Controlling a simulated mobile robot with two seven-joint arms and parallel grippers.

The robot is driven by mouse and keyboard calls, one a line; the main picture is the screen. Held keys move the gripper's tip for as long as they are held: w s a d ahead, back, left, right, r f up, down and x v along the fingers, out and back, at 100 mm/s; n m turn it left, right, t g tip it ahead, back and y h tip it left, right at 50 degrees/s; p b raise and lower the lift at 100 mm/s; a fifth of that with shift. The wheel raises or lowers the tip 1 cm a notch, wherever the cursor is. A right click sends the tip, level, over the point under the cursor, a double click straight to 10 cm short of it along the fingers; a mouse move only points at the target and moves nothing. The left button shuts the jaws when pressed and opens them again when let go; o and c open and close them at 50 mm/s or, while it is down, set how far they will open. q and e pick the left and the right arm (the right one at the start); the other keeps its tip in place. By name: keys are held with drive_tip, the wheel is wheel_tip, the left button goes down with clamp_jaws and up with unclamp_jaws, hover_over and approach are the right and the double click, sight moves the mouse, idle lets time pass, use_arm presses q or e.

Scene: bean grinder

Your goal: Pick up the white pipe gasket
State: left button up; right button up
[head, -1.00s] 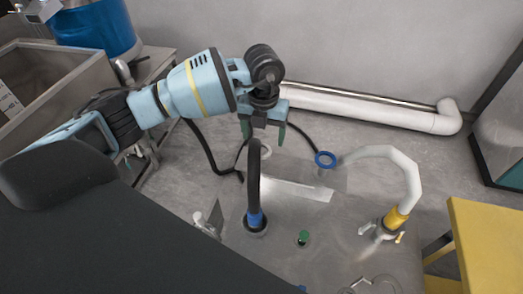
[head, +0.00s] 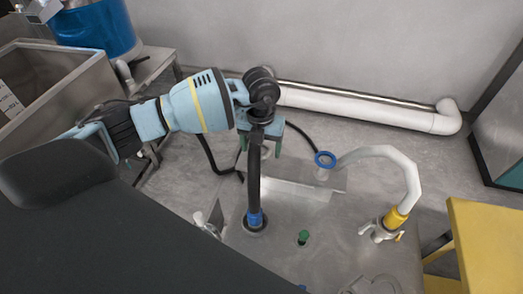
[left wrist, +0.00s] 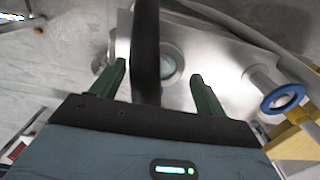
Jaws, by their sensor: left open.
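The white pipe gasket (left wrist: 179,57) shows in the left wrist view as a pale ring around a round pipe opening on the metal tank top. The black hose hides its left part. In the head view it is hidden behind my left gripper (head: 261,148) and the hose. My left gripper is open, with its green fingers pointing down over the tank's back part. In the left wrist view the fingers (left wrist: 160,70) stand to either side of the ring, apart from it, and nothing is held. My right gripper is not in view.
The black hose (head: 254,185) rises from a blue collar, close in front of my left gripper. A yellow table (head: 485,240) stands at the right.

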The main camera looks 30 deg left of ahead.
use_arm(q)
drive_tip(key=shift+f, duration=0.25)
idle(0.3)
drive_tip(key=c, duration=1)
drive_tip(key=shift+r, duration=0.15)
drive_tip(key=shift+r, duration=0.55)
wheel_tip(320, 180, up, 2)
drive_tip(key=shift+r, duration=0.25)
drive_tip(key=s+d, duration=0.3)
drive_tip(key=s, duration=0.1)
drive_tip(key=s+d+r, duration=0.1)
drive_tip(key=s+d, duration=0.1)
drive_tip(key=s, duration=0.3)
drive_tip(key=s+d, duration=0.3)
drive_tip(key=s, duration=0.1)
drive_tip(key=shift+s+d+r, duration=0.25)
drive_tip(key=shift+d+r, duration=0.1)
